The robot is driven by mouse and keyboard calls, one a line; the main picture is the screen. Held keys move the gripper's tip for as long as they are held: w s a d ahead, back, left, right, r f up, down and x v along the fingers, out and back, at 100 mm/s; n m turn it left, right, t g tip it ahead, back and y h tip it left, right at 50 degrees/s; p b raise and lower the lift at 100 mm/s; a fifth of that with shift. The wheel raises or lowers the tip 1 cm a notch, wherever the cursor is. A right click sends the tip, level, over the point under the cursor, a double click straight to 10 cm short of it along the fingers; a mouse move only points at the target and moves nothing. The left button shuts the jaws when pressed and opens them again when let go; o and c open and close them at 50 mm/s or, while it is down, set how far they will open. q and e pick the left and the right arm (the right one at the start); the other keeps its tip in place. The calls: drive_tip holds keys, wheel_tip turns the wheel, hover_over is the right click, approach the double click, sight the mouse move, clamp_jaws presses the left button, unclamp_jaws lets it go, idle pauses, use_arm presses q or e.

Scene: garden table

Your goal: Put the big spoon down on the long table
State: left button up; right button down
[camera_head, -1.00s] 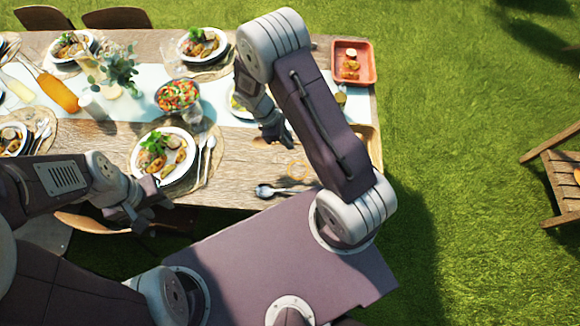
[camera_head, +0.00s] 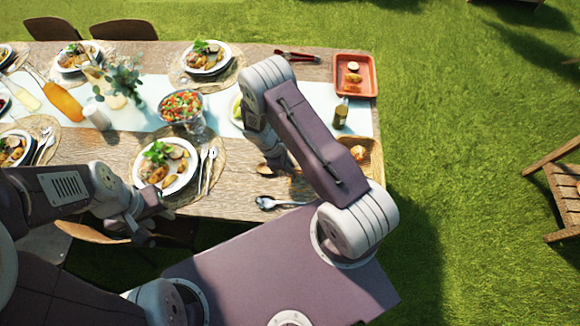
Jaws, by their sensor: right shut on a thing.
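The long table (camera_head: 225,205) is wooden and fills the left and middle of the view. My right gripper (camera_head: 274,158) is over its near right part, mostly hidden by my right arm. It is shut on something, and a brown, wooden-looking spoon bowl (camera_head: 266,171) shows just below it. That is probably the big spoon; its handle is hidden, and I cannot tell whether it touches the table. A metal spoon (camera_head: 266,202) lies near the front edge, below the gripper. My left gripper (camera_head: 147,232) is beyond the table's front edge at left, and its jaws are unclear.
A plate of food (camera_head: 176,186) with cutlery lies left of my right gripper. A salad bowl (camera_head: 181,106) stands further back. A wicker basket (camera_head: 372,150), a dark bottle (camera_head: 340,115), a red tray (camera_head: 369,88) and tongs (camera_head: 298,56) are at the right end.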

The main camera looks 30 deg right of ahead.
drive_tip(key=shift+f, duration=0.15)
drive_tip(key=c, duration=1.5)
unclamp_jaws()
drive_tip(key=shift+r, duration=0.35)
drive_tip(key=v, duration=1.2)
drive_tip(key=s+r+m+t+y, duration=0.1)
drive_tip(key=s+r+m, duration=0.2)
drive_tip(key=m, duration=0.1)
drive_tip(key=s+r+m+t+y, duration=0.1)
drive_tip(key=s+r+m, duration=0.3)
drive_tip(key=s+r+m+t+y, duration=0.1)
drive_tip(key=s+r+m+y, duration=0.1)
drive_tip(key=s+r+m, duration=0.1)
drive_tip(key=shift+s+r+m+b, duration=0.4)
drive_tip(key=shift+s+m, duration=0.1)
drive_tip(key=shift+s, duration=0.15)
